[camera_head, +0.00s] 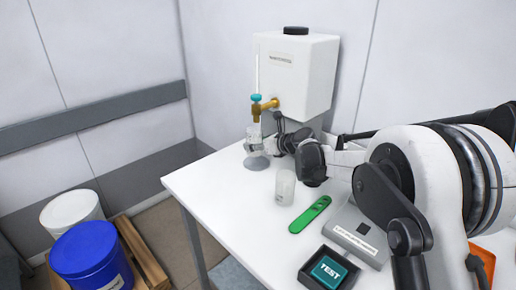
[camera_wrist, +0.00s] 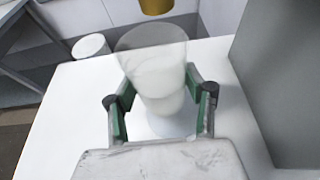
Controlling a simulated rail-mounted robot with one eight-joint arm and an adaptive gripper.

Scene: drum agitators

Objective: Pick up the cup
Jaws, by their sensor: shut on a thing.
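A clear cup (camera_wrist: 152,62) with whitish contents, or a whitish lower part, stands between the fingers of my gripper (camera_wrist: 160,104) in the wrist view. The green-padded fingers are closed on its sides. In the head view my gripper (camera_head: 262,143) is at the far left part of the table, below the brass tap (camera_head: 266,105). The held cup (camera_head: 254,132) is small there and partly hidden by the gripper. I cannot tell whether its bottom touches the round grey base beneath. The tap (camera_wrist: 155,6) also shows just above the cup's rim in the wrist view.
A second translucent cup (camera_head: 284,188) stands on the white table (camera_head: 226,190) below my arm. A green tool (camera_head: 310,214), a grey scale (camera_head: 358,236) and a black TEST box (camera_head: 328,270) lie nearby. The white tank (camera_head: 297,75) hangs behind. Blue (camera_head: 90,255) and white (camera_head: 71,211) drums stand left.

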